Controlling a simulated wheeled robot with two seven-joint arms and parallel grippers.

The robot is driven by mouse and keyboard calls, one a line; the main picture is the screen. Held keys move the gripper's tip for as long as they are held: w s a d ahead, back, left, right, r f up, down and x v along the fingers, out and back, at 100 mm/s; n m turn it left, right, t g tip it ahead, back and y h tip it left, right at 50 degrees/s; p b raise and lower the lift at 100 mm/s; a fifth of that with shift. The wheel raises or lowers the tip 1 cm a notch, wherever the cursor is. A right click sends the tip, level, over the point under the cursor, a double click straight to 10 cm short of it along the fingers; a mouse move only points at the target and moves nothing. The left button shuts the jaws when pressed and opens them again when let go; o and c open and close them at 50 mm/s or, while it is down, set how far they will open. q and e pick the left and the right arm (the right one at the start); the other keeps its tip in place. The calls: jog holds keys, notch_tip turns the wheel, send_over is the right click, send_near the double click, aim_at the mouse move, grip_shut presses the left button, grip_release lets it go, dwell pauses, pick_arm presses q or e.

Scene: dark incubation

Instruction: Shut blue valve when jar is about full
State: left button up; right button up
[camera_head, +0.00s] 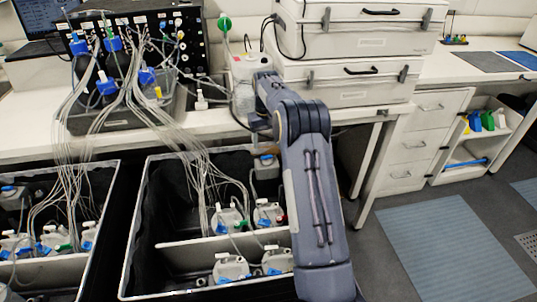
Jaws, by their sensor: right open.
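Several blue valves sit on the panel unit at the back left, among them one blue valve (106,87) low at the front, one (147,76) to its right and one (78,46) at the upper left. I cannot tell which one the task means. A whitish jar (244,72) stands on the bench right of the panel; its fill level is not clear. My right gripper (254,124) is at the bench edge just in front of the jar, open, its fingertips hard to make out. My left gripper is not in view.
Black bins (132,240) below the bench hold several small white-capped jars (230,266) with thin tubes running up to the panel (135,40). Stacked white cases (345,85) stand right of the jar. Floor with grey mats (440,245) is clear at right.

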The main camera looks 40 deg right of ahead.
aim_at(267, 156)
notch_tip(267, 156, down, 6)
jog(key=shift+f, duration=0.15)
jog(key=shift+c, duration=0.2)
